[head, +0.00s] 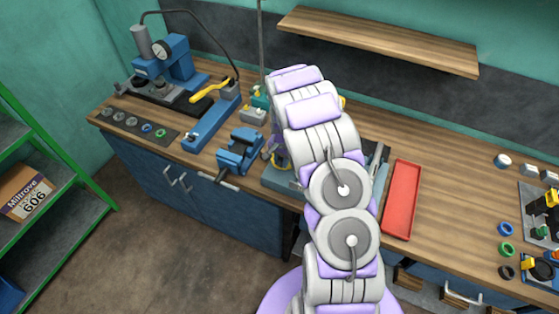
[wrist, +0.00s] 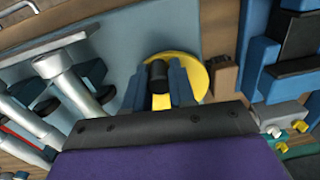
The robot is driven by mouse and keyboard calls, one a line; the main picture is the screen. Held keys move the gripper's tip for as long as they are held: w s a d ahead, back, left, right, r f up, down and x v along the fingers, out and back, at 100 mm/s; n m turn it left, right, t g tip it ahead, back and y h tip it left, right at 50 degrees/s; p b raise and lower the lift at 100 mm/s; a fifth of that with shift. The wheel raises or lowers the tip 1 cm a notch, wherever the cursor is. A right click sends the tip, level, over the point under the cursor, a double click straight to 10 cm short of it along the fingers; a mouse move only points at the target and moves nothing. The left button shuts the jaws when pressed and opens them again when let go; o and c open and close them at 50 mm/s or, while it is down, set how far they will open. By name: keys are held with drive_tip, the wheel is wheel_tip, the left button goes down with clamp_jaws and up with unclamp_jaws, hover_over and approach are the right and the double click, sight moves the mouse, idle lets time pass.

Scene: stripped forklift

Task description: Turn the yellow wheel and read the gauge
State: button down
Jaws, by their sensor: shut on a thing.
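The yellow wheel (wrist: 193,66) lies in the middle of the wrist view, on a light blue base. A black knob (wrist: 157,72) stands on it. My gripper (wrist: 158,84) is shut on the knob, with one blue-grey finger on each side. The fingers and palm hide part of the wheel. A round gauge (head: 160,50) with a white face sits on a blue machine at the back left. Its reading is too small to make out.
A blue vise (head: 238,150) stands left of my arm. A yellow-handled blue tool (head: 211,90) is behind it. A red tray (head: 402,198) lies to the right. A shelf (head: 380,40) hangs above the workbench. In the wrist view, metal cylinders (wrist: 70,75) stand left of the wheel.

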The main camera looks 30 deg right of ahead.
drive_tip(key=n, duration=0.2)
drive_tip(key=d+n+b, duration=0.1)
drive_tip(key=n, duration=0.1)
drive_tip(key=d+n, duration=0.1)
drive_tip(key=shift+s+n, duration=0.4)
idle(0.3)
drive_tip(key=c, duration=1)
unclamp_jaws()
drive_tip(key=shift+o, duration=0.2)
wheel_tip(320, 180, up, 17)
drive_tip(key=shift+d+b, duration=0.3)
drive_tip(key=shift+d, duration=0.1)
drive_tip(key=shift+s+r, duration=0.1)
